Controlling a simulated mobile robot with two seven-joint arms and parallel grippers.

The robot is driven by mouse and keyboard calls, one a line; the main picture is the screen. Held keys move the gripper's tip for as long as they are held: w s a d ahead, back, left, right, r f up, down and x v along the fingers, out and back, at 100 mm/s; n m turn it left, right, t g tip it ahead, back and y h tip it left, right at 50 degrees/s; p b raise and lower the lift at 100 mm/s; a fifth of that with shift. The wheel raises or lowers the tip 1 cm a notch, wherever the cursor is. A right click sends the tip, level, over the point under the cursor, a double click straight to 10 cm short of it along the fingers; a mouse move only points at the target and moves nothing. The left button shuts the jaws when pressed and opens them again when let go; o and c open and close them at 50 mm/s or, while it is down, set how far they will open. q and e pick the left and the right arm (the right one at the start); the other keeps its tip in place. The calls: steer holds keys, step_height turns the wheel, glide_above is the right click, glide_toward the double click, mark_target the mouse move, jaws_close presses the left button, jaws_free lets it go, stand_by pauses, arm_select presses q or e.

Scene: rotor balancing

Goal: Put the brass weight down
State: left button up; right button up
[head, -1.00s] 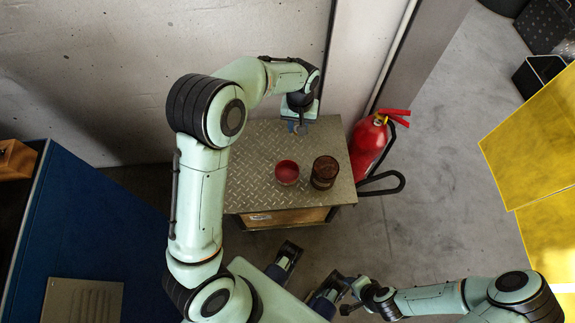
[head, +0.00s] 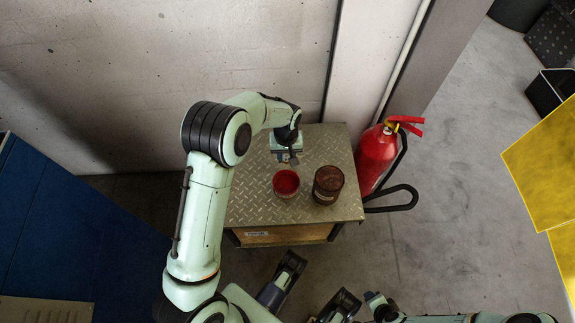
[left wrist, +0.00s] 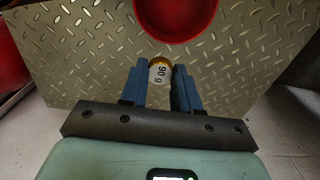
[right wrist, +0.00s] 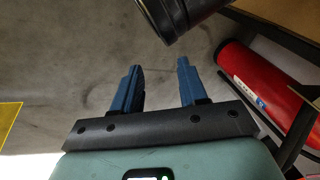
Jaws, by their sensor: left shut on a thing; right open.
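The brass weight (left wrist: 160,72), marked "90 g", shows in the left wrist view between the blue fingers of my left gripper (left wrist: 160,86). My left gripper is shut on it, over the diamond-plate top of a small cabinet (left wrist: 95,50). In the head view my left gripper (head: 288,158) is above the back part of that cabinet top, behind a red dish; the weight itself is too small to make out there. Whether the weight touches the plate I cannot tell. My right gripper (right wrist: 155,88) is open and empty, its fingers apart over grey floor.
The red dish (head: 286,183) and a dark brown jar (head: 328,185) stand on the cabinet top. A red fire extinguisher (head: 376,150) in a black stand is right of the cabinet. A concrete wall (head: 160,80) is behind. The plate's front left is clear.

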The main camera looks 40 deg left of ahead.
arm_select(q)
step_height(320, 180, down, 2)
steer(key=shift+f, duration=0.15)
step_height(320, 180, down, 4)
steer(key=shift+r+b, duration=0.2)
steer(key=shift+b, duration=0.5)
arm_select(e)
steer(key=shift+s+d+f, duration=0.25)
steer(key=shift+f, duration=0.4)
steer(key=shift+s+d+f, duration=0.2)
steer(key=shift+f, duration=0.4)
arm_select(q)
steer(key=shift+f, duration=0.15)
steer(key=o, duration=1)
steer(key=shift+o, duration=0.2)
arm_select(e)
steer(key=shift+s+f+g, duration=0.1)
steer(key=shift+s+g, duration=0.05)
steer(key=shift+g, duration=0.15)
